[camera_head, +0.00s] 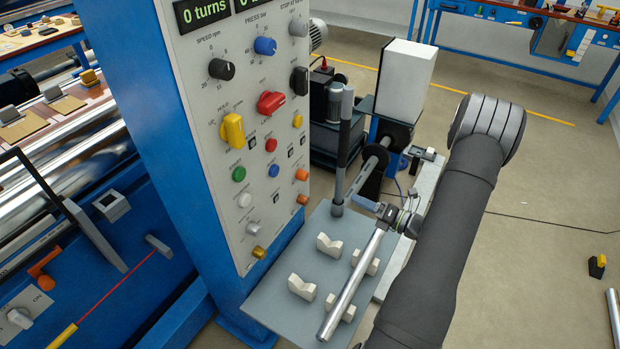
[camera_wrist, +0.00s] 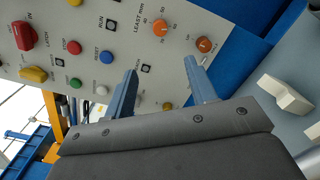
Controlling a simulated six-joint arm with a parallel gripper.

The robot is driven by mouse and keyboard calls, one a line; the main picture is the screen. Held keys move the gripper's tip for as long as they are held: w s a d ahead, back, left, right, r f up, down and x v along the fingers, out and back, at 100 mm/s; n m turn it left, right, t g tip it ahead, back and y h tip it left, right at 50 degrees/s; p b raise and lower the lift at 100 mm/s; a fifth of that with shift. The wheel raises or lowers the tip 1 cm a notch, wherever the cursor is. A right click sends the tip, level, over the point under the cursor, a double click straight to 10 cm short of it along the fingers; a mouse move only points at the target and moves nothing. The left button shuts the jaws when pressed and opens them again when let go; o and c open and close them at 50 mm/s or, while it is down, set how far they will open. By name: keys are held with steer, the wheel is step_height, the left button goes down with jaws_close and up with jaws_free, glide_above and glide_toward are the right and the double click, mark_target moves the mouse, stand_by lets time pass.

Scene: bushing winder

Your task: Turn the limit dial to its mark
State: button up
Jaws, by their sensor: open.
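The control panel (camera_head: 215,120) carries several dials, and I cannot read a label naming one as the limit dial. A grey knob (camera_head: 298,28) sits under the words "STOP AT" at the panel's top right. Two small orange dials (camera_head: 302,175) sit low on the right edge. In the wrist view one orange dial (camera_wrist: 160,27) is beside a scale and the words "LEAST mm"; another orange dial (camera_wrist: 204,44) is next to it. My gripper (camera_wrist: 160,67) is open and empty, its two fingers pointing at the panel's lower part. No dial is between the fingertips.
A red knob (camera_head: 271,103), yellow knob (camera_head: 232,131), black knob (camera_head: 221,69) and blue knob (camera_head: 265,46) stick out of the panel. Below it a grey tray (camera_head: 262,306) holds cream V-blocks (camera_head: 302,287). A metal rod (camera_head: 352,285) lies over the tray.

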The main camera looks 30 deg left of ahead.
mark_target(307, 177)
steer(key=shift+m, duration=0.4)
steer(key=a, duration=1.8)
steer(key=shift+w+a, duration=0.15)
steer(key=shift+w, duration=0.15)
steer(key=c, duration=1)
